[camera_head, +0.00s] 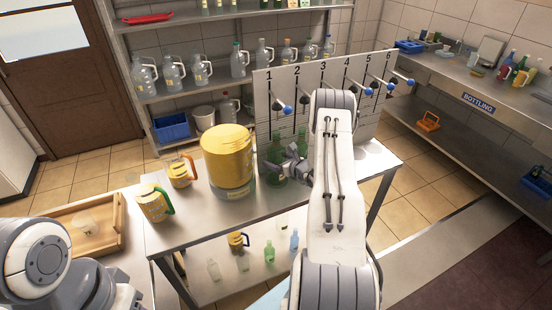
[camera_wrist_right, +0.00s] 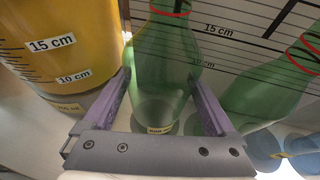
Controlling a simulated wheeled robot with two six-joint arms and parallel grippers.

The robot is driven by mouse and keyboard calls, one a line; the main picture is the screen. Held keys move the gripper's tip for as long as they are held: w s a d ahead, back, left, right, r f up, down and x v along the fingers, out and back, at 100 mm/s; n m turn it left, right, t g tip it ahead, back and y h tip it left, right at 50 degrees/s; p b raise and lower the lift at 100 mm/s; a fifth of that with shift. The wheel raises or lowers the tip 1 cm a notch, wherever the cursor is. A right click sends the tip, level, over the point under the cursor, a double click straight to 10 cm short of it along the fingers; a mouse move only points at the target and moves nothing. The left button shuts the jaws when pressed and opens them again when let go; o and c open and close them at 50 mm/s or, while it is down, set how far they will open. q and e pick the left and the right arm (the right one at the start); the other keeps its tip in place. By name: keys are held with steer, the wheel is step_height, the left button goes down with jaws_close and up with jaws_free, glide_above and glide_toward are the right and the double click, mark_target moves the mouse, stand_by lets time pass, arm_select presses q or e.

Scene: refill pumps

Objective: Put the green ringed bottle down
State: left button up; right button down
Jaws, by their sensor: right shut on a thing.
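My right gripper (camera_head: 284,165) is shut on a green bottle with a red ring (camera_head: 272,152). In the right wrist view the bottle (camera_wrist_right: 165,60) stands between the purple fingers (camera_wrist_right: 158,100), its red ring near the top edge. It looks upright, close over the steel table (camera_head: 190,232); whether its base touches the table I cannot tell. A second green bottle with a red ring (camera_wrist_right: 268,90) is to its right, and also shows in the head view (camera_head: 303,140). My left gripper is not in view; only left arm links show at lower left.
A large yellow-filled container (camera_head: 228,158) stands close left of the held bottle. Two yellow jugs (camera_head: 180,172) (camera_head: 154,204) are farther left. The numbered pump board (camera_head: 262,95) rises behind. The table's front middle is clear. A wooden tray (camera_head: 72,215) lies at left.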

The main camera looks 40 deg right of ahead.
steer(key=shift+f+b, duration=0.15)
steer(key=shift+b, duration=0.15)
jaws_free()
steer(key=shift+s+r, duration=0.2)
steer(key=b+v, duration=0.4)
steer(key=v, duration=0.7)
steer(key=shift+s+r, duration=0.15)
steer(key=shift+s, duration=0.15)
steer(key=shift+a, duration=0.1)
